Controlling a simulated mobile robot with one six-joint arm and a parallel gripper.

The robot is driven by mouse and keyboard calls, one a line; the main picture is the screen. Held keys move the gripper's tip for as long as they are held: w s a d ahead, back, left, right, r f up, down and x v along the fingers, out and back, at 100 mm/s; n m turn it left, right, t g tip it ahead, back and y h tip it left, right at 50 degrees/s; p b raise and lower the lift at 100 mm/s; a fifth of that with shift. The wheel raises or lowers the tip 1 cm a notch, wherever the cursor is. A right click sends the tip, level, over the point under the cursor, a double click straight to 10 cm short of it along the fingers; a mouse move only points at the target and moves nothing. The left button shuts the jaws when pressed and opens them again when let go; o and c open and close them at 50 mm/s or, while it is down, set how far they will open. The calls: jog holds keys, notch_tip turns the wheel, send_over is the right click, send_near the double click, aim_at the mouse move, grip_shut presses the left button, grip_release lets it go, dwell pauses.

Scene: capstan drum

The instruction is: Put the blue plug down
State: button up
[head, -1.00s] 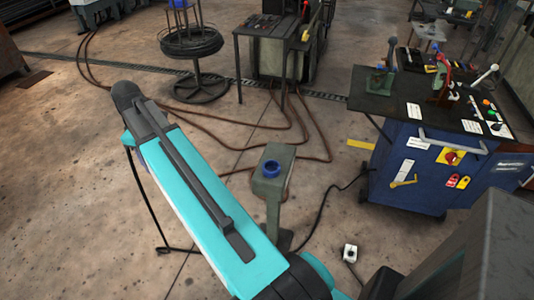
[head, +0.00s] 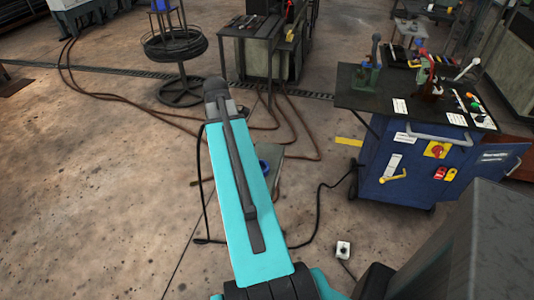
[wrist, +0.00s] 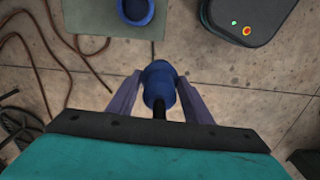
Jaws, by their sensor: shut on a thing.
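In the wrist view, my gripper (wrist: 158,88) is shut on the blue plug (wrist: 158,72), with a finger on each side of it. A black part, perhaps its cable, runs from the plug back between the fingers. The plug is over or near the concrete floor; its height is unclear. A grey-green pedestal top (wrist: 88,45) with a round blue socket or ring (wrist: 136,10) lies beyond the plug, apart from it. In the head view, my arm hides the gripper, the plug and most of the pedestal; a bit of the blue ring (head: 264,165) shows beside the arm.
A blue cabinet (head: 412,175) with a dark worktop stands at the right. A wire coil stand (head: 180,50) and a metal table (head: 250,30) stand at the back. Brown hoses and a black cable (head: 320,205) cross the floor. Floor at the left is free.

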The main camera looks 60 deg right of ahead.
jog(key=s+d+f, duration=0.1)
jog(key=s+d, duration=0.4)
jog(key=s, duration=0.3)
jog(key=s+d+f+m, duration=0.1)
jog(key=s+d, duration=0.3)
jog(key=s, duration=0.5)
jog(key=shift+s+d+f+b, duration=0.15)
jog(key=shift+d+f+b, duration=0.2)
jog(key=shift+f, duration=0.2)
jog(key=p, duration=0.4)
send_over(268, 152)
jog(key=f, duration=0.1)
jog(key=shift+f, duration=0.25)
jog(key=shift+f, duration=0.1)
jog(key=shift+f+p, duration=0.8)
jog(key=shift+f, duration=0.85)
jog(key=shift+f, duration=0.15)
